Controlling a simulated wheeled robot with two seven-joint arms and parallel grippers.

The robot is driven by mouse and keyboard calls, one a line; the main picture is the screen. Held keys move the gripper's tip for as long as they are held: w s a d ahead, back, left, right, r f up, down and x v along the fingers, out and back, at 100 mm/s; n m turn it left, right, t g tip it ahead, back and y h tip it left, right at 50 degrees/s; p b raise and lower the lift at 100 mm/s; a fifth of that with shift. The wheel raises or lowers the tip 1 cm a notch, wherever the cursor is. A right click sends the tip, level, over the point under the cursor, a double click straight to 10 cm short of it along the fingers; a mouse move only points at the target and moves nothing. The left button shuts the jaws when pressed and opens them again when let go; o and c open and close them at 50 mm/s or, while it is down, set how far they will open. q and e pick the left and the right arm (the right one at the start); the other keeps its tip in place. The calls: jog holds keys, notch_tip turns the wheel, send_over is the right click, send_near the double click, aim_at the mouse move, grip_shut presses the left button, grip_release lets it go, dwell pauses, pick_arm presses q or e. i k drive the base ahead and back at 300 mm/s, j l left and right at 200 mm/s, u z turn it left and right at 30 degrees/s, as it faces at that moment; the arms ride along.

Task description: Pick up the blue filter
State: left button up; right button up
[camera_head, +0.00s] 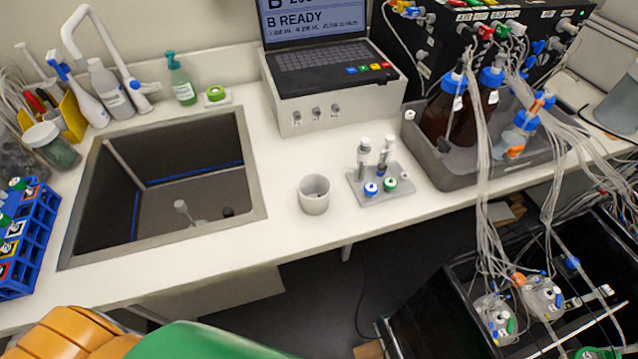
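A small round blue-and-white piece (371,188), which looks like the blue filter, sits on the front of a small grey holder (378,200) on the white bench. A similar green-and-white piece (390,184) is just to its right on the same holder. Two upright grey-and-white cylindrical pieces (364,152) stand behind them on the holder. Nothing covers the blue piece. Neither of my grippers shows in this view, so I cannot see what they hold.
A white cup (314,194) stands left of the holder. A grey tray (432,162) with bottles and tubing is to the right, and a sink (250,196) to the left. A laptop (325,62) sits on a box behind. Bare bench (290,232) lies in front.

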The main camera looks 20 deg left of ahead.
aim_at(371, 189)
jog(key=i+z, duration=0.1)
jog(key=z, duration=0.4)
jog(key=i+j+z, duration=0.1)
jog(key=z, duration=0.85)
jog(key=i+j+z, duration=0.1)
jog(key=z, duration=0.35)
jog(key=j+z, duration=0.2)
jog(key=z, duration=0.3)
jog(key=j+z, duration=0.15)
jog(key=z, duration=0.3)
jog(key=i+l+u, duration=0.1)
jog(key=u, duration=1.15)
jog(key=j+u, duration=0.15)
jog(key=u, duration=1.4)
